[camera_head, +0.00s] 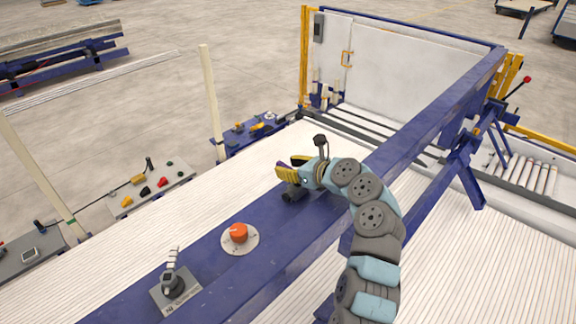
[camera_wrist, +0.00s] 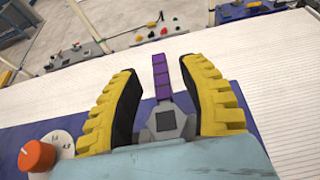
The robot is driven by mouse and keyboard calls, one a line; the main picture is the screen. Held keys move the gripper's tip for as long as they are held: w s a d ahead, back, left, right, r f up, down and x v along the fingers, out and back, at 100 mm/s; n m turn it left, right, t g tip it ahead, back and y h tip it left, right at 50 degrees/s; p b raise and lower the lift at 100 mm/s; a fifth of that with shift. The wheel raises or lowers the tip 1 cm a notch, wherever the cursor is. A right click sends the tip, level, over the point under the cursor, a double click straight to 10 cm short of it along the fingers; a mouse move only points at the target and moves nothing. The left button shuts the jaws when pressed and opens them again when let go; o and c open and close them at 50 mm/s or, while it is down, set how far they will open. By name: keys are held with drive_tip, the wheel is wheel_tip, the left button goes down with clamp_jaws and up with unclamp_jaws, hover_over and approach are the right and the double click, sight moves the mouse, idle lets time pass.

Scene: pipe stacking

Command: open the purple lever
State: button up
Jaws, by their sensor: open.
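The purple lever (camera_wrist: 161,76) stands up from a grey mount (camera_wrist: 168,124) in the wrist view, in line with the gap between my fingers. My gripper (camera_wrist: 159,70) is open, with one yellow, black-padded finger on each side of the lever. Space shows between the lever and both pads, and I cannot tell how deep the lever sits between them. In the head view my gripper (camera_head: 287,169) is over the blue beam, just above the dark mount (camera_head: 293,193). The lever is mostly hidden there by the yellow fingers.
On the blue beam (camera_head: 205,258) are an orange knob (camera_head: 239,233) on a white dial and a grey mount with a light-coloured lever (camera_head: 171,262). Control panels (camera_head: 150,188) stand beyond the white pipes. A long blue rail (camera_head: 420,130) runs right of my arm.

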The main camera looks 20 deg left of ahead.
drive_tip(key=shift+w+a+f, duration=0.1)
drive_tip(key=shift+a, duration=0.05)
drive_tip(key=shift+c, duration=0.2)
clamp_jaws()
